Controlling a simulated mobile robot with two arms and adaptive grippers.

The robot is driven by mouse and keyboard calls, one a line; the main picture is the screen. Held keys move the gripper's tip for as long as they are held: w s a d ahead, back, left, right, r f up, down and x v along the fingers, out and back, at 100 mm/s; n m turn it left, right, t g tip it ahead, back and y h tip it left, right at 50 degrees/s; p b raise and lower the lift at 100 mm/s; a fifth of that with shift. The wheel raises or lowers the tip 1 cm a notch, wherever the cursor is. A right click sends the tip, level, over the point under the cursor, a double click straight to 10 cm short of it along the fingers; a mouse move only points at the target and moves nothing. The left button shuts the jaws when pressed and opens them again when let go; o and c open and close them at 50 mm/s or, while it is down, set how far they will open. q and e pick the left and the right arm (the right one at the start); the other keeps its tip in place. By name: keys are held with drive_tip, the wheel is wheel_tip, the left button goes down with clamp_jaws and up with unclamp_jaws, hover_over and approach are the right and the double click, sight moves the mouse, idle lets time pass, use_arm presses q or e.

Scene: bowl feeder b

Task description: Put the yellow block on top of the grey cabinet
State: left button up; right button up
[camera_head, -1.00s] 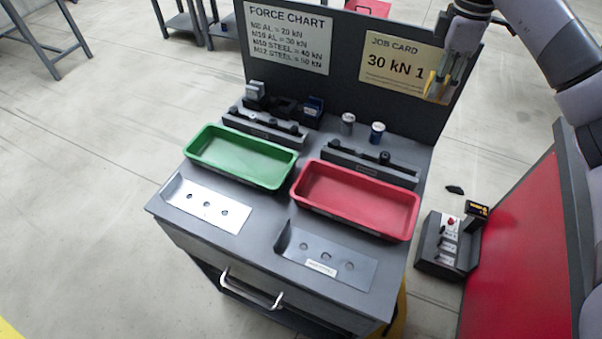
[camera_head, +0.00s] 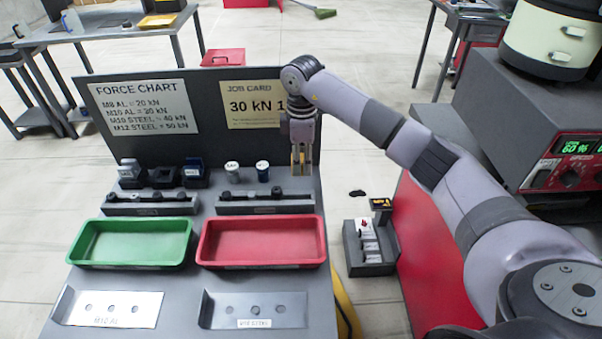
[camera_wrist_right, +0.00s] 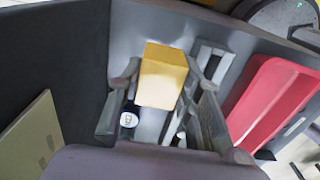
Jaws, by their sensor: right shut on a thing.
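The yellow block (camera_wrist_right: 163,76) sits between the fingers of my right gripper (camera_wrist_right: 160,90) in the right wrist view, and the gripper is shut on it. In the head view the right gripper (camera_head: 301,160) hangs fingers down in front of the job card panel, above the back right of a grey bench (camera_head: 190,288). Only a small part of the block shows there between the fingers. A grey cabinet-like housing (camera_head: 490,90) with a display stands at the right, under a cream bowl unit. I cannot tell which grey body is the named cabinet. My left gripper is not in view.
A green tray (camera_head: 130,262) and a red tray (camera_head: 262,263) stand on the bench. Two small cans (camera_head: 262,170) and dark racks (camera_head: 265,205) lie behind them. The upright panel (camera_head: 215,110) bounds the back. A control box (camera_head: 365,250) stands right of the bench.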

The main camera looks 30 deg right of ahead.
sight(301, 186)
wheel_tip(301, 186, down, 5)
drive_tip(key=shift+r, duration=0.2)
drive_tip(key=shift+f, duration=0.35)
drive_tip(key=shift+f, duration=0.15)
drive_tip(key=o, duration=0.9)
drive_tip(key=shift+o, duration=0.2)
drive_tip(key=shift+r, duration=0.25)
wheel_tip(301, 186, up, 12)
drive_tip(key=shift+f+b, duration=0.1)
drive_tip(key=shift+b, duration=0.4)
